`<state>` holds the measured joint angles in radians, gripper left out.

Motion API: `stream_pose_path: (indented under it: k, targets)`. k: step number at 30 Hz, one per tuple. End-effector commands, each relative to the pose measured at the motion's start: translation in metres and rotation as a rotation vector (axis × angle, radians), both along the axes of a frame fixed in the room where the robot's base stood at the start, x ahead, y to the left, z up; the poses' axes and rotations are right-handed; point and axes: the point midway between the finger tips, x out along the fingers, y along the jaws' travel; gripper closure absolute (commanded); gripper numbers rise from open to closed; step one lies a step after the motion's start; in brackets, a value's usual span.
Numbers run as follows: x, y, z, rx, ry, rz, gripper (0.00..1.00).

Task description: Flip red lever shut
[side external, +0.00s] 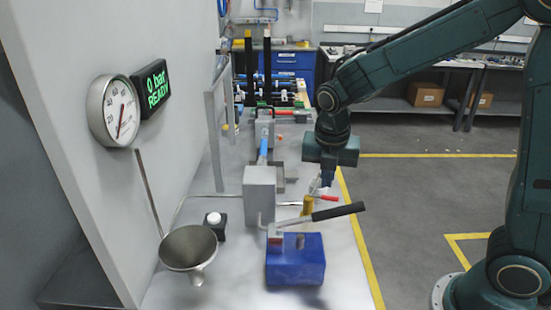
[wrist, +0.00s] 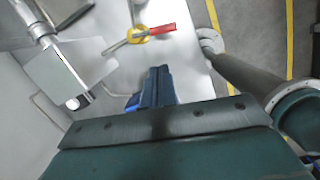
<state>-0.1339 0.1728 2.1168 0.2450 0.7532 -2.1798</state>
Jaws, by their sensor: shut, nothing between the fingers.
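The red lever (side external: 327,198) sits on a yellow valve body (side external: 308,205) on the bench, right of a grey box. My gripper (side external: 316,187) points down close to the valve and lever in the side view. In the wrist view my gripper (wrist: 159,72) is shut and empty, with its tips below the lever in the picture. I cannot tell whether it touches the lever.
A blue hand pump (side external: 295,265) with a black handle (side external: 338,211) stands just in front. The grey box (side external: 259,192), funnel (side external: 188,245) and white button (side external: 214,217) are to the left. The display (side external: 152,88) reads "0 bar READY". Floor is clear right of the bench.

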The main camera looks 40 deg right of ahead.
Motion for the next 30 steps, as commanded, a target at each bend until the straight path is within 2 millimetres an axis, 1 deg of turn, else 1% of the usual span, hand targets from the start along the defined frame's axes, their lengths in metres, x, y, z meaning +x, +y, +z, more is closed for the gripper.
stream_pose_path:
  k: [1,6,12,16,30]
  targets:
    - [0.000,0.002,0.010,0.001,-0.005,0.001,1.00]
    - [-0.003,0.006,0.034,0.001,-0.004,0.000,1.00]
    - [-0.005,0.009,0.050,0.000,-0.001,0.000,1.00]
    - [-0.006,0.009,0.054,0.000,0.000,0.000,1.00]
    - [-0.008,0.009,0.056,0.005,-0.008,-0.023,1.00]
